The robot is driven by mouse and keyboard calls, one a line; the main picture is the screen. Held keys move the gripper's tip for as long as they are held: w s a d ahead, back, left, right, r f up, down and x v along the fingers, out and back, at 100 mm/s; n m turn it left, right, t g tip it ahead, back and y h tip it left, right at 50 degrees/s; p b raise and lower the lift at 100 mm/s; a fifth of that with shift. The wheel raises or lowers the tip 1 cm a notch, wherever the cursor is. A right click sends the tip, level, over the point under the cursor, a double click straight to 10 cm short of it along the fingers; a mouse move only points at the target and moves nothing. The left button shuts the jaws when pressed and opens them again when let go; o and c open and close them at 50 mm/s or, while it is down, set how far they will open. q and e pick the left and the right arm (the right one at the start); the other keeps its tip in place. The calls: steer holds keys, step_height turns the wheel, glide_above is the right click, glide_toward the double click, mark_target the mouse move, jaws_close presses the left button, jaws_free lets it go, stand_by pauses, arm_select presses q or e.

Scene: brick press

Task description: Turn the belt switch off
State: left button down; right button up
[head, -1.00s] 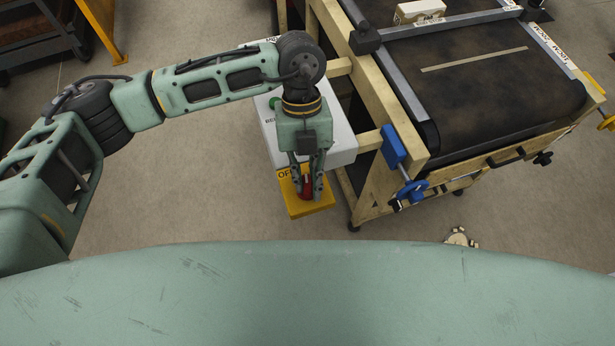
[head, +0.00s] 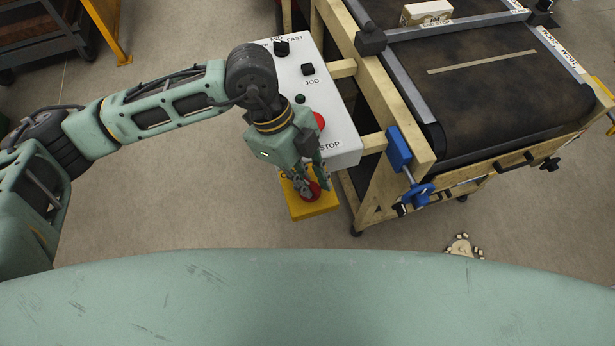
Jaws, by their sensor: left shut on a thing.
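The belt switch is a red rotary knob (head: 311,192) on a small yellow box (head: 318,209), attached at the near end of a white control box (head: 343,145). My left gripper (head: 312,186) reaches down over the knob and is shut on it, its wrist tilted and turned. The fingers hide part of the knob and most of the label on the yellow box, so the knob's exact pointing is hard to tell. My right gripper is not in view.
The control box carries a red button (head: 319,121) and black knobs labelled FAST and JOG, close to my left wrist. Floor left of the switch is clear.

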arm_select(q)
steer(key=shift+s+f+n, duration=0.1)
steer(key=shift+s+n, duration=0.05)
steer(key=shift+n, duration=0.45)
steer(key=shift+t, duration=0.3)
steer(key=c, duration=1.7)
jaws_free()
steer(key=shift+a+r, duration=0.1)
steer(key=shift+r, duration=0.15)
steer(key=v, duration=1.1)
steer(key=shift+a+r, duration=0.2)
steer(key=shift+r, duration=0.05)
